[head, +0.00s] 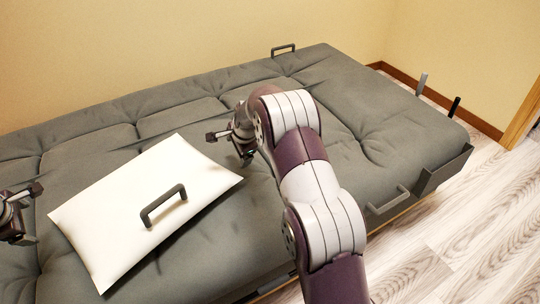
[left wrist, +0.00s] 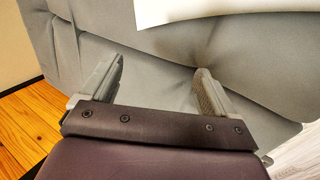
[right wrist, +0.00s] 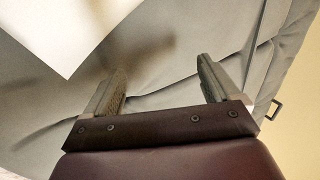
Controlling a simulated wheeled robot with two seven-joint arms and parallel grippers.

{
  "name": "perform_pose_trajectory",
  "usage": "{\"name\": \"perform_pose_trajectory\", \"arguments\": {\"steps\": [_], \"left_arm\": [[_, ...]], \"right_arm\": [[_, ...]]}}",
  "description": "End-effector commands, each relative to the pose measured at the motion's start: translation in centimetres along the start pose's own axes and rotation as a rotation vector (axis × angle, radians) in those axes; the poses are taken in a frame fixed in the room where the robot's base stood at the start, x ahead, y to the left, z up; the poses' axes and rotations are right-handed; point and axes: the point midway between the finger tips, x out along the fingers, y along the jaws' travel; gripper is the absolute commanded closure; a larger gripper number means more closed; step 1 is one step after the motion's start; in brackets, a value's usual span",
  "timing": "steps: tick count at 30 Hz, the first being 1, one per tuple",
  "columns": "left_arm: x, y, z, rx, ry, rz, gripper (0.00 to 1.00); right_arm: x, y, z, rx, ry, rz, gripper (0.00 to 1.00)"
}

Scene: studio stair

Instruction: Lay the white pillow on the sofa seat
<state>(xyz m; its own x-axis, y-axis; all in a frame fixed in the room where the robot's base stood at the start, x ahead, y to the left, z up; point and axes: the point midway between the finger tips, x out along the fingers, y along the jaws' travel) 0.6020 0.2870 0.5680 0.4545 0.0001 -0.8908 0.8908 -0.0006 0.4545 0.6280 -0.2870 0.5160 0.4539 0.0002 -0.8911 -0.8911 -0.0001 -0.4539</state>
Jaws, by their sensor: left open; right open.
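The white pillow (head: 118,216) lies flat on the grey sofa seat (head: 345,90), with a dark handle (head: 163,205) standing on its top. Its edge also shows in the left wrist view (left wrist: 190,8) and in the right wrist view (right wrist: 70,30). My left gripper (head: 34,213) is open and empty at the left edge of the head view, left of the pillow and apart from it. My right gripper (head: 230,146) is open and empty over the sofa, just beyond the pillow's upper right corner. Neither gripper touches the pillow.
A grey handle (head: 388,200) sits on the sofa's front side and another (head: 284,48) at its back edge. A dark bracket (head: 443,172) is at the sofa's right corner. Walls stand behind; bare wooden floor (head: 480,225) lies to the right.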

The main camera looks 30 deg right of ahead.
Motion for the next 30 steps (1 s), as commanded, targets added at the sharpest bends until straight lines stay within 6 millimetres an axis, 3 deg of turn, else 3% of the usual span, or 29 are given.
{"name": "perform_pose_trajectory", "arguments": {"steps": [3, 9, 14, 24, 30], "left_arm": [[-3.1, 0.0, -0.1, 0.000, 0.001, 0.002, 0.11], [-5.9, 0.0, 0.0, -0.001, 0.000, 0.000, 0.11], [-6.2, -0.1, 0.0, -0.001, 0.000, -0.002, 0.11], [-6.2, -0.1, 0.0, -0.001, 0.000, -0.001, 0.11], [-6.2, -0.1, 0.0, -0.001, 0.000, -0.001, 0.11]], "right_arm": [[0.0, 0.0, 0.0, 0.000, 0.000, 0.000, 0.11], [-0.1, 0.0, 0.0, 0.000, 0.000, 0.000, 0.11], [-2.3, -0.1, 0.0, 0.000, 0.001, -0.003, 0.11], [-10.5, 0.0, 0.0, 0.001, 0.000, -0.002, 0.11], [-12.0, 0.1, 0.0, 0.000, 0.000, 0.000, 0.11]]}}
